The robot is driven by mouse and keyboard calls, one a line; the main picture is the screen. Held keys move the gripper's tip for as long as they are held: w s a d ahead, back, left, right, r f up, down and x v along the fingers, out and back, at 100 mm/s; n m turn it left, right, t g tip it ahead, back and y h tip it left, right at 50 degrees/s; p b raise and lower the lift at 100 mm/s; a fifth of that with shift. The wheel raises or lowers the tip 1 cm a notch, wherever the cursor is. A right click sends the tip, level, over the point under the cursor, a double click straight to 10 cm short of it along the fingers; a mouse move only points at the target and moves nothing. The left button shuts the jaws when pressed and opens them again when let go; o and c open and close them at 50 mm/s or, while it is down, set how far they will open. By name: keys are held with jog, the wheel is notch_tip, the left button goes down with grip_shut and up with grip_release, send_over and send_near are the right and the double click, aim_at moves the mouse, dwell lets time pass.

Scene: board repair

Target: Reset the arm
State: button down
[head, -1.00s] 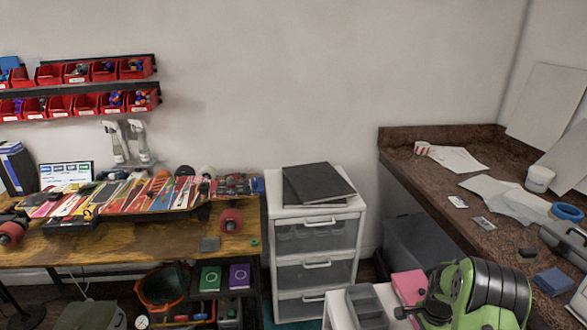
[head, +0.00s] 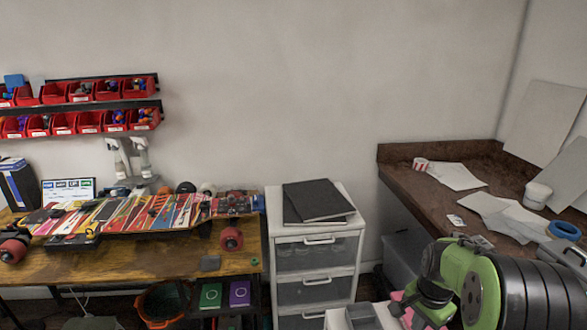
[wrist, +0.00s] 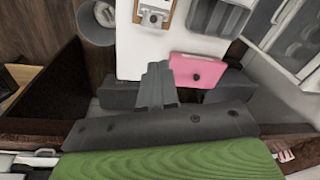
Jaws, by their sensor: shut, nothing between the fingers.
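My gripper (wrist: 157,72) shows in the wrist view with its two grey fingers together and nothing between them. It hangs over a white surface (wrist: 136,62), beside a pink object (wrist: 200,70) that lies just right of the fingers. In the head view my green and black arm fills the lower right corner, bent in front of the brown counter. The fingers cannot be made out in the head view.
A white drawer unit (head: 318,240) stands mid-picture with dark folders (head: 318,202) on top. A wooden bench (head: 130,268) with skateboard decks is at left, under red bins (head: 85,121). The brown counter (head: 425,188) runs along the right, with papers and blue tape (head: 565,230).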

jog(key=s+a+r+n+t+p, duration=0.25)
jog(key=s+a+r+n, duration=0.5)
jog(key=s+r, duration=0.6)
jog(key=s+a+r+n+t, duration=0.1)
jog(key=s+a+r+n, duration=0.1)
jog(key=s, duration=0.3)
jog(key=s+a+r+n+t, duration=0.1)
jog(key=s+a+r+n, duration=0.1)
jog(key=s, duration=0.3)
jog(key=shift+s+a+y, duration=0.3)
jog(key=shift+a, duration=0.5)
jog(key=shift+r+n, duration=0.1)
jog(key=shift+n, duration=0.15)
